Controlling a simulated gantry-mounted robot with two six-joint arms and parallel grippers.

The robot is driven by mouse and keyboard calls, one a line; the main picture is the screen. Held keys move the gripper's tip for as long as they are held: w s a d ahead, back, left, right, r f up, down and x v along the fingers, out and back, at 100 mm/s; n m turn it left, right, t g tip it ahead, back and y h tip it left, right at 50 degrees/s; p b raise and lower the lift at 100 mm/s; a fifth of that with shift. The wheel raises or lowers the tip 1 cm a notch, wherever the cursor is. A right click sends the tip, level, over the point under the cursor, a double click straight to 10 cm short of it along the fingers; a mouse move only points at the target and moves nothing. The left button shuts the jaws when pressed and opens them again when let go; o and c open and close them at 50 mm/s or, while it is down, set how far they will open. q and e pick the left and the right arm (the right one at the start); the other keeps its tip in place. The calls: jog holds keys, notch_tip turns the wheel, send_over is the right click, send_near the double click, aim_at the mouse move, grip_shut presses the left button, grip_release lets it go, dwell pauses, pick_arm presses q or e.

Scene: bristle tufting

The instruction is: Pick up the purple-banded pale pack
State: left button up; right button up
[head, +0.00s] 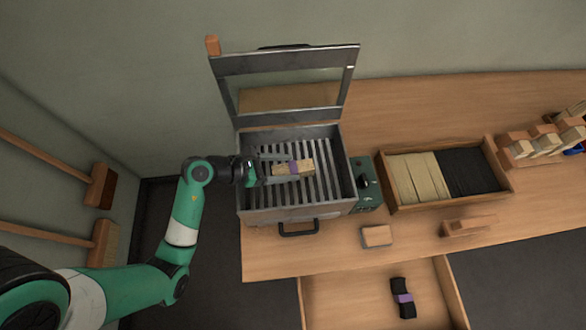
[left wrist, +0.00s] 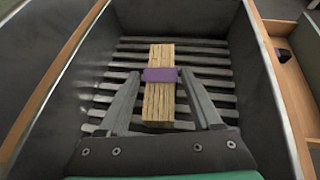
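The purple-banded pale pack (head: 307,167) lies on the slatted rack inside the open grey metal box (head: 240,205). In the left wrist view, the pack (left wrist: 159,100) runs lengthwise away from me, with its purple band (left wrist: 160,75) around the middle. My left gripper (head: 290,168) reaches into the box from the left. In the left wrist view, its fingers (left wrist: 159,73) are open, one on each side of the pack near the band, with a small gap on both sides. My right gripper is in neither view.
The box walls (left wrist: 52,95) surround the gripper, and its lid (head: 285,62) stands raised behind. A wooden tray (head: 400,207) holds pale and black bristles at the right. A black pack with a purple band (head: 402,299) lies in the open drawer (head: 345,305) below.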

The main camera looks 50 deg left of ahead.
aim_at(286, 170)
pick_arm(q)
jog(key=c, duration=0.5)
jog(key=shift+r+p, duration=0.3)
jog(key=shift+r, duration=0.2)
notch_tip(286, 170, up, 3)
jog(key=shift+f+p, duration=0.1)
jog(key=shift+p, duration=0.65)
jog(key=s+d+r+p, duration=0.2)
jog(key=d+r, duration=0.1)
jog(key=d, duration=0.1)
jog(key=s+d+r+p, duration=0.2)
jog(key=s+d+r, duration=0.1)
jog(key=s+d+r+p, duration=0.2)
jog(key=s+d+r, duration=0.1)
jog(key=d, duration=0.1)
jog(key=shift+d+r, duration=0.1)
jog(key=shift+d, duration=0.25)
